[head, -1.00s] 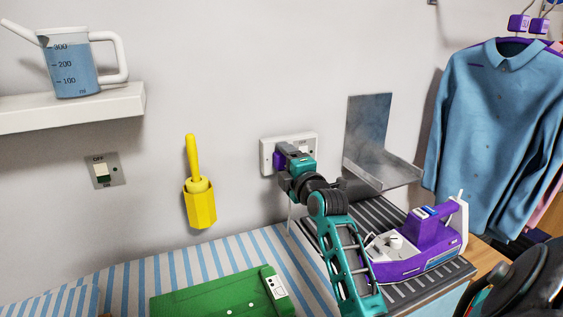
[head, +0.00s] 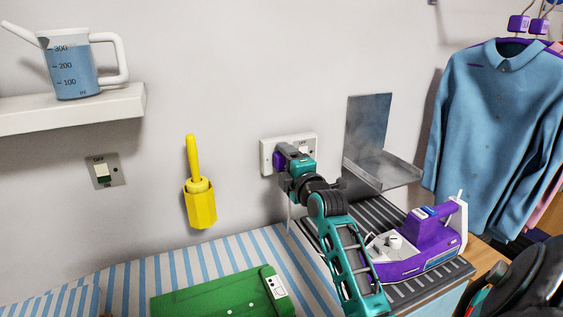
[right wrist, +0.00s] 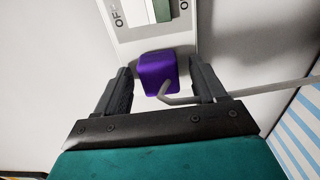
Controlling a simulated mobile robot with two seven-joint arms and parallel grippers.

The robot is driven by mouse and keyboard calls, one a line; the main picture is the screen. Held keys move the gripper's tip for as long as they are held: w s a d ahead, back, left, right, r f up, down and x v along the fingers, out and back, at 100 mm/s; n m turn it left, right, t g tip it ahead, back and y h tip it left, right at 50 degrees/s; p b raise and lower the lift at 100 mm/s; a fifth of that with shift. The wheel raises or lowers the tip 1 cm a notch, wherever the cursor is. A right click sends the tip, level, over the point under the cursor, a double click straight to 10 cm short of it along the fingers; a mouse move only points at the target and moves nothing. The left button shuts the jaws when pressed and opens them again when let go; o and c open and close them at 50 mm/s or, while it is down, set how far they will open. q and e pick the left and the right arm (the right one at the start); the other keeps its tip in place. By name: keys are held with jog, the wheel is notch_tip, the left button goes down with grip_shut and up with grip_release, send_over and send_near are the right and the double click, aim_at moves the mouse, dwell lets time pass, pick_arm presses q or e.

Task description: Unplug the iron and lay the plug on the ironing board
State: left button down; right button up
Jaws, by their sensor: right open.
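The purple plug (right wrist: 158,73) sits at the white wall socket (right wrist: 140,25), below its switch, with a pale cord leaving it. The plug shows partly in the head view (head: 279,160), beside my right gripper (head: 290,160). In the right wrist view my right gripper (right wrist: 160,85) is open, one finger on each side of the plug, with a gap at each side. The purple and white iron (head: 425,246) rests on a dark ribbed stand. The ironing board (head: 130,275) has a blue and white striped cover. My left gripper is out of view.
A metal bracket (head: 385,168) juts from the wall right of the socket. A yellow brush holder (head: 200,205) and a wall switch (head: 103,171) are at left. Blue shirts (head: 495,125) hang at right.

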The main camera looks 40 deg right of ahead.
jog(key=shift+c, duration=0.2)
dwell(0.3)
grip_shut()
jog(key=shift+p+v, duration=1.8)
jog(key=shift+v, duration=1.2)
